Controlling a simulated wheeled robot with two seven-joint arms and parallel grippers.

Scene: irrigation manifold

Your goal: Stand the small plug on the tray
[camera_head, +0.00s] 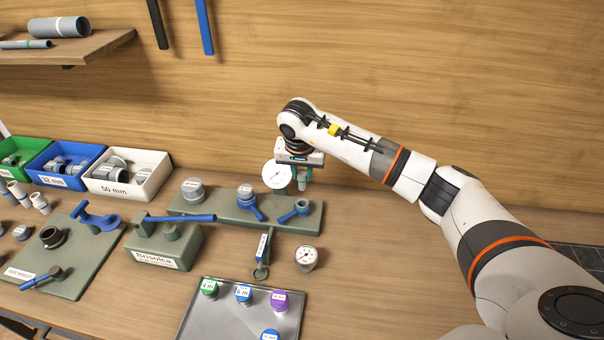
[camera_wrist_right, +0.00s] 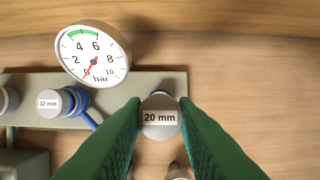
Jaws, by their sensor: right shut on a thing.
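The small plug (camera_wrist_right: 159,128), a grey round cap labelled "20 mm", is between the green fingers of my right gripper (camera_head: 302,186) in the right wrist view. The fingers (camera_wrist_right: 160,125) are shut on its sides. In the head view the fingers point down over the right end of the grey-green manifold block (camera_head: 225,214), just above a blue lever clamp (camera_head: 297,208). I cannot tell whether the plug is still seated in its port. The metal tray (camera_head: 225,322) lies at the bottom centre, holding green, blue and purple-topped pieces. My left gripper is not in view.
A dial gauge (camera_head: 275,175) is beside my right fingers. A larger plug (camera_head: 193,188) and a 32 mm plug (camera_head: 246,192) are on the manifold. Bins (camera_head: 128,178) stand left.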

